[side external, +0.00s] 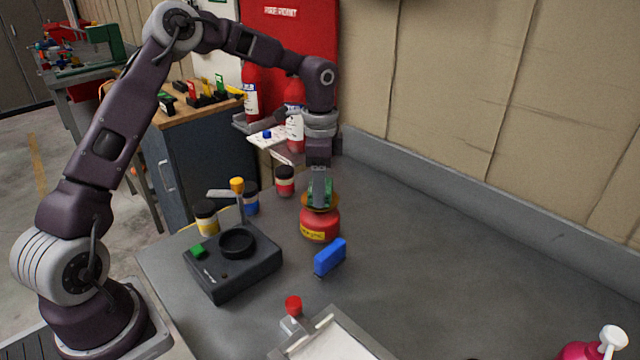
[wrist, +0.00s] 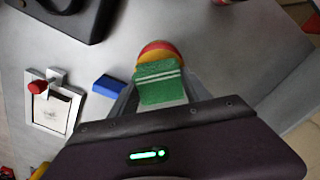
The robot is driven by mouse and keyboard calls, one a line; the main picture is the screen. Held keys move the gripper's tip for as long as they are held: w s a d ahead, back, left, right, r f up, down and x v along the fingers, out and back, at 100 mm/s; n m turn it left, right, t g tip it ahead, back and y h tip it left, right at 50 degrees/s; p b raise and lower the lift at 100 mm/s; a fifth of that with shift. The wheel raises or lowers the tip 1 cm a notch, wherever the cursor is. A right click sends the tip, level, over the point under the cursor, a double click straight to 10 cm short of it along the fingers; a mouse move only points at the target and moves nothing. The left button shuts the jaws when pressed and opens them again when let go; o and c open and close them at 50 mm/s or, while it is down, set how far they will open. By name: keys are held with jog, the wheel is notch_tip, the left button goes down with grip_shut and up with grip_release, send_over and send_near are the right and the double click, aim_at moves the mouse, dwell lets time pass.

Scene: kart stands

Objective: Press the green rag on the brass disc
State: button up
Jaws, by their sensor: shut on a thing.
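My gripper (side external: 319,180) points straight down over a red round pot with a yellow label (side external: 319,227). It is shut on the green rag (side external: 328,194), which has pale stripes in the wrist view (wrist: 160,83). The brass disc (side external: 309,203) lies on top of the red pot, and the rag's lower end overlaps it. Whether the rag touches the disc or hovers just over it, I cannot tell. In the wrist view the rag hides most of the disc, and a yellow and red rim (wrist: 158,50) shows beyond it.
A blue block (side external: 330,257) stands close to the pot. A black box with a round recess (side external: 232,262) is to the left, with several small jars behind it. A framed tray with a red knob (side external: 293,306) is at the front. The bench right of the pot is clear.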

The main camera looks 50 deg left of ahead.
jog(key=shift+f, duration=0.75)
dwell(1.4)
jog(key=shift+r, duration=3.55)
